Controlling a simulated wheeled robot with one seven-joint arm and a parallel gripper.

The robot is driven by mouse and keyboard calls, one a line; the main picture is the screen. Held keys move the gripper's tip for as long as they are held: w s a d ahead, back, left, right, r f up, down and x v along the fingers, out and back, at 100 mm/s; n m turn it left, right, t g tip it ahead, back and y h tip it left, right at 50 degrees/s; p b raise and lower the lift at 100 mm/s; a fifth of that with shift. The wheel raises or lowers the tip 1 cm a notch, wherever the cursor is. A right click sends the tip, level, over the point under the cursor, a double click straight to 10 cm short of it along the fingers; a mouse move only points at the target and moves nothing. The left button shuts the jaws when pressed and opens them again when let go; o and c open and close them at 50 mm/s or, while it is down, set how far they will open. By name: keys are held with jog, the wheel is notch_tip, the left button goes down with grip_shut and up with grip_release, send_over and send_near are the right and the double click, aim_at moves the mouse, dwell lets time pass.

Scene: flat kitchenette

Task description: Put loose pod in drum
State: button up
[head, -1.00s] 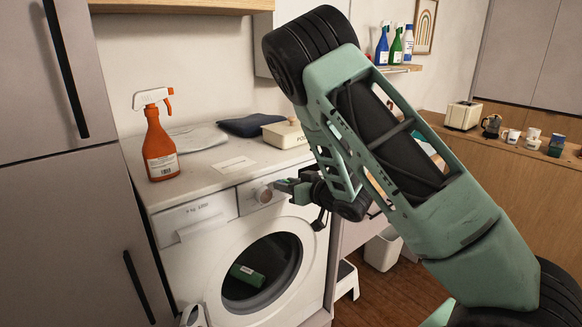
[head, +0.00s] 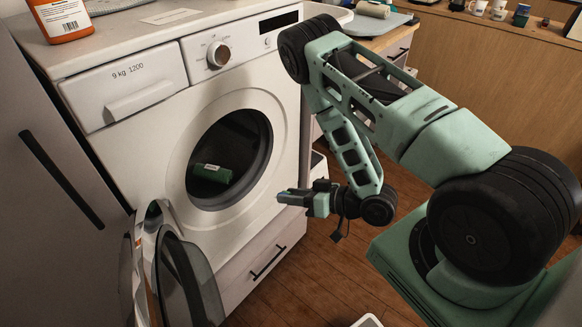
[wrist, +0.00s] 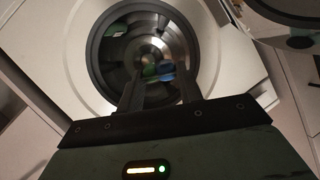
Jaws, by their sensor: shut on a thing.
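The washing machine's drum (head: 240,128) is open to view through its round porthole. A green cylinder (head: 212,173) lies inside its lower part. My gripper (head: 284,197) is in front of the machine, to the right of the porthole and outside it, pointing left. In the wrist view, my gripper (wrist: 161,76) faces the drum (wrist: 123,40). It is shut on a small blue thing, which looks like the pod (wrist: 167,71). The pod cannot be made out in the head view.
The machine's round door (head: 188,280) stands open at the lower left. An orange bottle (head: 62,17) stands on the counter above. A drawer (head: 265,262) sits below the machine. Wooden floor (head: 320,275) is clear to the right.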

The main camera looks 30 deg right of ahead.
jog(key=w+a+f+b, duration=0.2)
jog(key=w+a+b, duration=0.2)
jog(key=w, duration=0.8)
jog(key=w+a+f+b, duration=0.3)
jog(key=w+b, duration=0.4)
jog(key=w, duration=0.6)
jog(key=w+a+f+b, duration=0.2)
jog(key=w+a+b, duration=0.3)
jog(key=w, duration=0.8)
jog(key=shift+w+a+f+b, duration=0.15)
jog(key=shift+f+b, duration=0.05)
jog(key=shift+b, duration=0.35)
jog(key=o, duration=0.8)
jog(key=shift+c, duration=0.2)
